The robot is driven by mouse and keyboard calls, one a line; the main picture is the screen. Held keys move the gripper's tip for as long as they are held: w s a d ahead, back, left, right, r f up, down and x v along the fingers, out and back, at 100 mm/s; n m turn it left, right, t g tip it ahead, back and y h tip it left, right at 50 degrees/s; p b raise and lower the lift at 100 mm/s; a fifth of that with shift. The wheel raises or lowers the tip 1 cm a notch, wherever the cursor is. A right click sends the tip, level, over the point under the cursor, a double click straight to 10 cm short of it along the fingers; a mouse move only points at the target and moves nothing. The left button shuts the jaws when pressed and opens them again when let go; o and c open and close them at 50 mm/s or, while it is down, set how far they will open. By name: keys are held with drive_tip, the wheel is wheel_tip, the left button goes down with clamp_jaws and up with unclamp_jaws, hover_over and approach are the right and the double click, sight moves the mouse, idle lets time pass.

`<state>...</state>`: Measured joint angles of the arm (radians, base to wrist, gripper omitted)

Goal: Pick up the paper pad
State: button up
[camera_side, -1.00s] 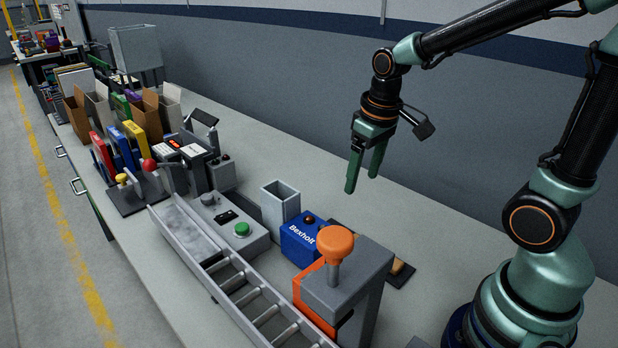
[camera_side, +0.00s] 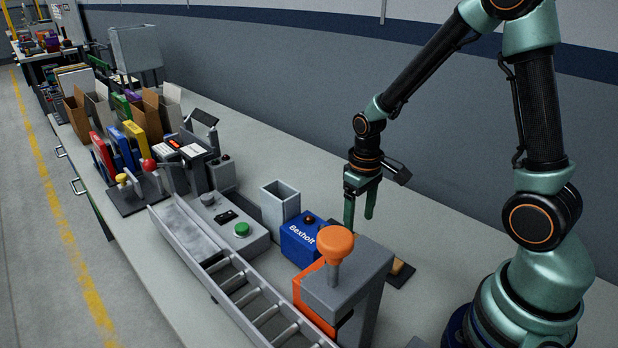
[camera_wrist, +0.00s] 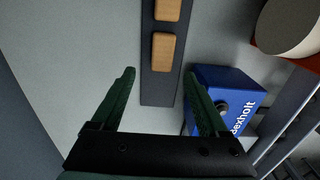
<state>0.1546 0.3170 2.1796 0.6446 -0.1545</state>
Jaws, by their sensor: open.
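I cannot make out a sure paper pad in either view. In the wrist view, two tan blocks lie on a dark strip; the nearer tan block (camera_wrist: 162,52) sits just beyond and between my fingertips, and the farther tan block (camera_wrist: 168,9) is cut by the top edge. The dark strip (camera_wrist: 158,92) runs up from between the fingers. In the side view, my gripper (camera_side: 360,220) points down, open and empty, above the bench behind the blue Bexholt box (camera_side: 299,243). The grey press mostly hides the strip (camera_side: 402,278) there.
The grey press with an orange knob (camera_side: 335,243) stands in front of the strip. An open grey bin (camera_side: 281,209) and a roller conveyor (camera_side: 249,300) are to the left. The bench behind, along the wall, is clear.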

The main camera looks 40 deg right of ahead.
drive_tip(key=f, duration=0.3)
drive_tip(key=shift+s+a+f, duration=0.15)
drive_tip(key=shift+s+f, duration=0.1)
drive_tip(key=shift+f, duration=0.75)
clamp_jaws()
